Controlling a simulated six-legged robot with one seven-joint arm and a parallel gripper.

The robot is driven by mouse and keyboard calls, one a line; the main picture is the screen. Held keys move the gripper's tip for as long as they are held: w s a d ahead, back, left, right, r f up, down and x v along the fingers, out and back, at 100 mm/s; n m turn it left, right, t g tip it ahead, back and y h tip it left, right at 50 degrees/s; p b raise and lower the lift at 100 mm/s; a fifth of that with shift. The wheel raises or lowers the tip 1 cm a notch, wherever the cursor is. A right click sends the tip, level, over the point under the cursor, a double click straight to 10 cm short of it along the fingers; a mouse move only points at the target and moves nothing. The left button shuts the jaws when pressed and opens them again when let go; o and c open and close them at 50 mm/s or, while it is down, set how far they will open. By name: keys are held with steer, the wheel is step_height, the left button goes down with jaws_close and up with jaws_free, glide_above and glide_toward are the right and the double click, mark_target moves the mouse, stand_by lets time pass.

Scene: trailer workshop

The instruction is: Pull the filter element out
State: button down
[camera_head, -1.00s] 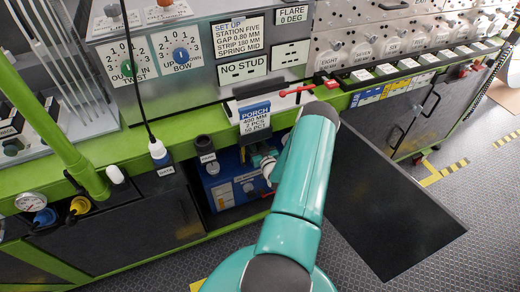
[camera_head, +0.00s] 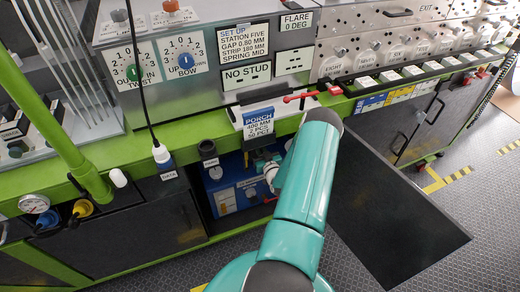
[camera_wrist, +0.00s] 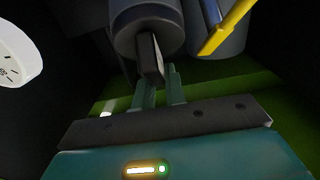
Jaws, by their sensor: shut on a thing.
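In the wrist view, a dark grey round body (camera_wrist: 146,24) with a flat tab (camera_wrist: 150,58) on its face hangs at the top centre; it appears to be the filter element. My gripper (camera_wrist: 160,80) is shut on the tab, with its two teal fingers on either side. In the head view, my gripper (camera_head: 270,172) is low under the bench edge, in front of a blue unit (camera_head: 226,199) in the open bay. My arm hides much of that area, so the filter element cannot be made out there.
In the wrist view, a white round gauge (camera_wrist: 16,54) is at left and a yellow lever (camera_wrist: 228,27) on a grey cylinder is close at right. In the head view, the green bench edge (camera_head: 215,128) runs above the bay, with a red lever (camera_head: 310,96) on top. Floor is open at right.

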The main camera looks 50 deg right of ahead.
steer(key=shift+s+a+r, duration=0.5)
steer(key=shift+s+r, duration=0.35)
steer(key=shift+r, duration=0.05)
steer(key=shift+s+a+r, duration=0.5)
steer(key=shift+s+r, duration=0.3)
steer(key=shift+r, duration=0.05)
stand_by(1.2)
steer(key=shift+s+a+r, duration=0.15)
steer(key=shift+s+r, duration=0.05)
steer(key=shift+s+a+r, duration=0.1)
steer(key=shift+s+r, duration=0.15)
steer(key=shift+s+a+r, duration=0.1)
steer(key=shift+s+r, duration=0.1)
steer(key=shift+s+a+r, duration=0.15)
steer(key=shift+s+r, duration=0.1)
steer(key=shift+s+a+r, duration=0.1)
steer(key=shift+s+r, duration=0.1)
steer(key=shift+r, duration=0.05)
steer(key=shift+s+a+r, duration=0.3)
steer(key=shift+s+r, duration=0.1)
steer(key=shift+s+a+r, duration=0.1)
steer(key=shift+s+r, duration=0.2)
stand_by(0.5)
